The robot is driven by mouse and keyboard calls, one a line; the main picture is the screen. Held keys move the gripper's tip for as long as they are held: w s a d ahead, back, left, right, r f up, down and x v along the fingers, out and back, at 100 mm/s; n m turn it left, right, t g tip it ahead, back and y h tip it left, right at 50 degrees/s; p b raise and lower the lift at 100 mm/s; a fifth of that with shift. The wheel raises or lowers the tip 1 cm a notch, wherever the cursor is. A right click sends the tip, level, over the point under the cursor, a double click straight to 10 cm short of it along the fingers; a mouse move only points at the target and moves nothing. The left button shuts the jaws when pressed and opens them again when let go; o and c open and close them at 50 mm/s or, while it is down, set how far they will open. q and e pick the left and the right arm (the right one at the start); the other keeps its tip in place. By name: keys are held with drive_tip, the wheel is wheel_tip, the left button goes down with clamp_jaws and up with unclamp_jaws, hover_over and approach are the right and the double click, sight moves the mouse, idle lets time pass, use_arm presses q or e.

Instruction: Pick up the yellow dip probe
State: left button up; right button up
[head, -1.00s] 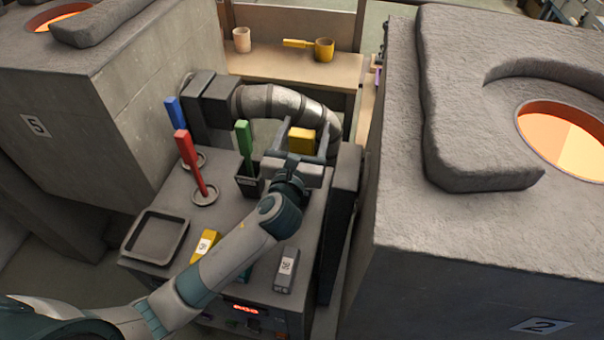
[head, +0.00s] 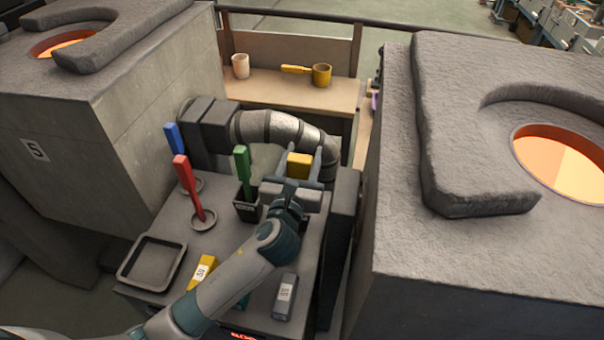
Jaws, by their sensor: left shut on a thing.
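The yellow dip probe (head: 300,165) shows as a yellow block-like handle between the fingers of my left gripper (head: 298,164). It is at the back right of the grey stand (head: 233,262), in front of the ribbed pipe. My left gripper is shut on it, with one finger on each side. The lower part of the probe is hidden behind the gripper, so I cannot tell whether it is lifted. My right gripper is not in view.
Green (head: 242,158), red (head: 188,187) and blue (head: 174,139) handles stand upright left of the gripper. An empty tray (head: 151,262), a yellow block (head: 203,269) and a grey block (head: 285,297) lie nearer. Furnaces flank the stand. A ribbed pipe (head: 285,128) runs behind.

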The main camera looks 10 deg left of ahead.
use_arm(q)
wheel_tip(320, 180, up, 10)
idle(0.6)
idle(0.4)
